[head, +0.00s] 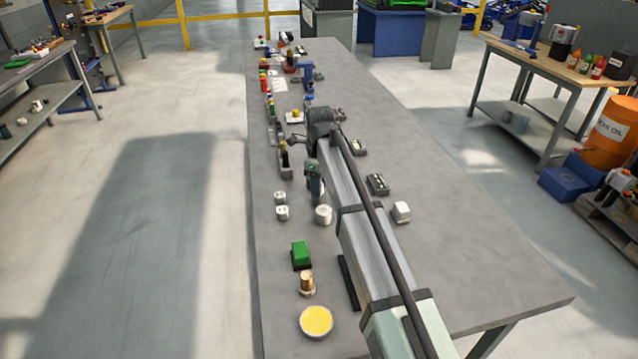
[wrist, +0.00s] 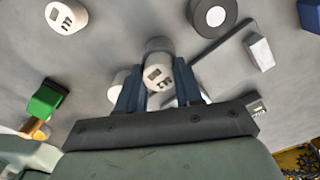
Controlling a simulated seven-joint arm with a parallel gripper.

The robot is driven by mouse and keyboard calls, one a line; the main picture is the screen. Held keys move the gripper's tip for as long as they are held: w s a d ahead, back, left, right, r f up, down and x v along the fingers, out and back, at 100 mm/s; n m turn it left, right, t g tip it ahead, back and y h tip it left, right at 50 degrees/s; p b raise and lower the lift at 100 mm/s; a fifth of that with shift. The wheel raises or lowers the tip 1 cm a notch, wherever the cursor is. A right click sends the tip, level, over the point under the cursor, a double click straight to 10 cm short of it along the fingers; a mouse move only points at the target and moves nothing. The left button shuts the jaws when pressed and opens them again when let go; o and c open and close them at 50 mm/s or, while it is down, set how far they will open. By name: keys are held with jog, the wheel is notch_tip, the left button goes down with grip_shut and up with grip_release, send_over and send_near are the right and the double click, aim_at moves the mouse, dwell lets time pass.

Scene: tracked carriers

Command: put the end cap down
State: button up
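In the wrist view, a small white end cap (wrist: 158,76) with dark markings sits between my gripper's two dark blue fingers (wrist: 158,92), which appear to touch it on both sides. A grey-topped round piece (wrist: 158,45) shows just beyond it. In the head view, my gripper (head: 316,197) points down over the grey bench (head: 450,255), at the left of my arm. The held cap cannot be made out there. Similar white caps (head: 281,205) stand on the bench to its left. Another marked white cap (wrist: 66,16) shows at the upper left of the wrist view.
A white roll (head: 323,215) stands close below the gripper. A green block (head: 301,253), a copper-coloured piece (head: 306,282) and a yellow-topped round dish (head: 316,321) stand nearer. A white block (head: 402,212) lies right of my arm. The bench's right side is mostly clear.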

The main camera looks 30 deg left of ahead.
jog(key=o, duration=0.4)
notch_tip(320, 180, up, 12)
jog(key=shift+r, duration=0.15)
dwell(0.6)
jog(key=shift+w+d, duration=0.1)
dwell(0.3)
